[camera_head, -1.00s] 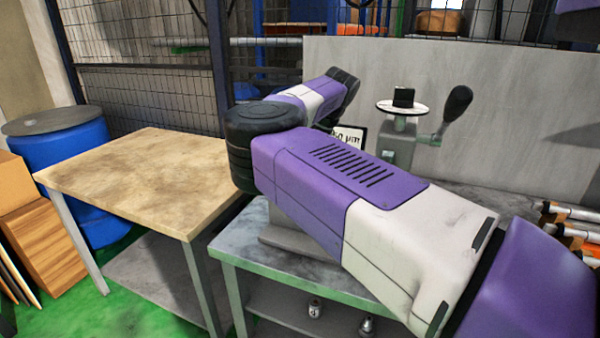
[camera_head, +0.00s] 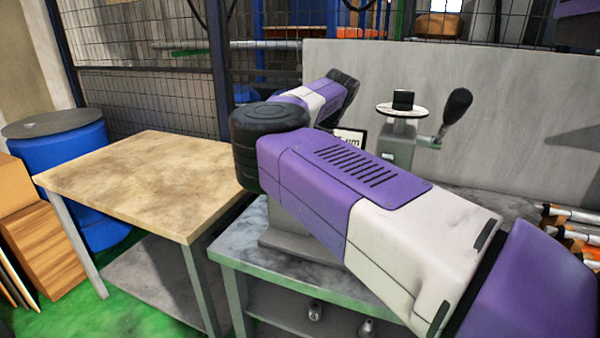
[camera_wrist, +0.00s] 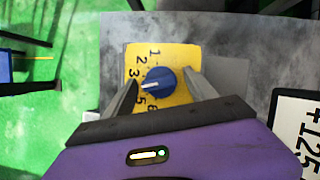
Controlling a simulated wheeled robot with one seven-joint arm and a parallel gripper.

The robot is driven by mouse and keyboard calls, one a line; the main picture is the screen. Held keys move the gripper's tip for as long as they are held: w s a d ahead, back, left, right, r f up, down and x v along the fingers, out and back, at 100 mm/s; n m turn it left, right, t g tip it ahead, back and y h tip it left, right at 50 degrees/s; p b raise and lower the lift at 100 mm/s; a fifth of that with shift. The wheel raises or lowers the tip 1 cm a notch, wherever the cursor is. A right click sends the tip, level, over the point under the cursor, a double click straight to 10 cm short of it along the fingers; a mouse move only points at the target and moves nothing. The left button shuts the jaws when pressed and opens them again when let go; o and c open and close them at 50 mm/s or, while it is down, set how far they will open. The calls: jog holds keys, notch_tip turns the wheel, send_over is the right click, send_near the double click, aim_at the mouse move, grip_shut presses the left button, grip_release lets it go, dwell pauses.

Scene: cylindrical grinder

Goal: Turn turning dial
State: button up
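The turning dial is a round blue knob (camera_wrist: 158,80) with a white pointer, on a yellow plate (camera_wrist: 180,55) with black numbers, in the wrist view. The pointer aims left, near the numbers 3 and 4. My gripper (camera_wrist: 157,76) is open, with one finger on each side of the knob. A gap shows between the knob and each finger, so it holds nothing. Whether the fingertips are level with the knob is hard to tell. In the head view my arm hides the dial and the gripper.
A grey metal bench (camera_head: 245,262) carries a machine with a black-handled crank (camera_head: 455,112) and a white graduated disc (camera_head: 402,110). A wooden-topped table (camera_head: 140,180) and blue barrel (camera_head: 65,170) stand left. A display reading "+125" (camera_wrist: 298,130) is at the right in the wrist view.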

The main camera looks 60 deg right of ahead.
jog(key=shift+r, duration=0.1)
jog(key=v, duration=0.7)
jog(key=shift+r, duration=0.3)
dwell(0.4)
